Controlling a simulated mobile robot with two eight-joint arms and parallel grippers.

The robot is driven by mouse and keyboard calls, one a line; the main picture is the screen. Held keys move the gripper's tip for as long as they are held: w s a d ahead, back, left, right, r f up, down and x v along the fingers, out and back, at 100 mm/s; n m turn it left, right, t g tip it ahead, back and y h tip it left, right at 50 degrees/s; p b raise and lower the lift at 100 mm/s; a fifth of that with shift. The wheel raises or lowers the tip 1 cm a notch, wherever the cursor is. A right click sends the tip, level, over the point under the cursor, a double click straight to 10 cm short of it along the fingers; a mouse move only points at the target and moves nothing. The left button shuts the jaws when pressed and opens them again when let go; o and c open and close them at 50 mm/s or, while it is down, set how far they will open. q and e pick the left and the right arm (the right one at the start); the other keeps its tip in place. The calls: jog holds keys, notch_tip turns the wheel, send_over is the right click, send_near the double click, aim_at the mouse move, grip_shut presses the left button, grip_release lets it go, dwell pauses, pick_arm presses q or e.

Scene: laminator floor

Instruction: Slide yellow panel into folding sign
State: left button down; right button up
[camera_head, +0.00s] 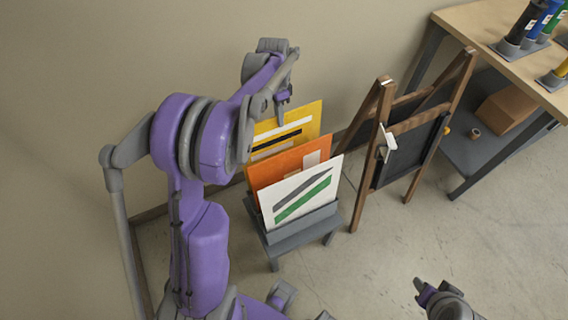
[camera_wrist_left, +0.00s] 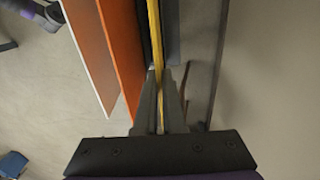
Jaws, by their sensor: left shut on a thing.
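The yellow panel (camera_head: 300,124), with black and white bars, stands upright at the back of the grey rack (camera_head: 298,235). My left gripper (camera_head: 281,111) is shut on its upper edge. In the left wrist view the yellow panel (camera_wrist_left: 155,45) shows edge-on, pinched between the fingers of the left gripper (camera_wrist_left: 160,85). The folding sign (camera_head: 412,128) is a dark wooden A-frame with black boards, standing on the floor to the right of the rack. My right gripper (camera_head: 428,290) is at the bottom right, away from everything; its finger gap is unclear.
An orange panel (camera_head: 262,174) and a white panel (camera_head: 318,190) with green and grey stripes stand in front in the rack. A workbench (camera_head: 490,18) with coloured tubes is at the upper right. A cardboard box (camera_head: 507,108) sits on its lower shelf. The floor in front is clear.

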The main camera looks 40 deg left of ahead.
pick_arm(q)
notch_tip(320, 180, up, 10)
jog(key=p, duration=0.4)
jog(key=shift+w+a+f, duration=0.25)
jog(key=shift+a, duration=0.2)
pick_arm(e)
notch_tip(320, 180, up, 6)
jog(key=w, duration=0.2)
jog(key=shift+w+t, duration=0.15)
jog(key=shift+t, duration=0.15)
pick_arm(q)
jog(key=shift+s, duration=0.1)
pick_arm(e)
jog(key=shift+r, duration=0.1)
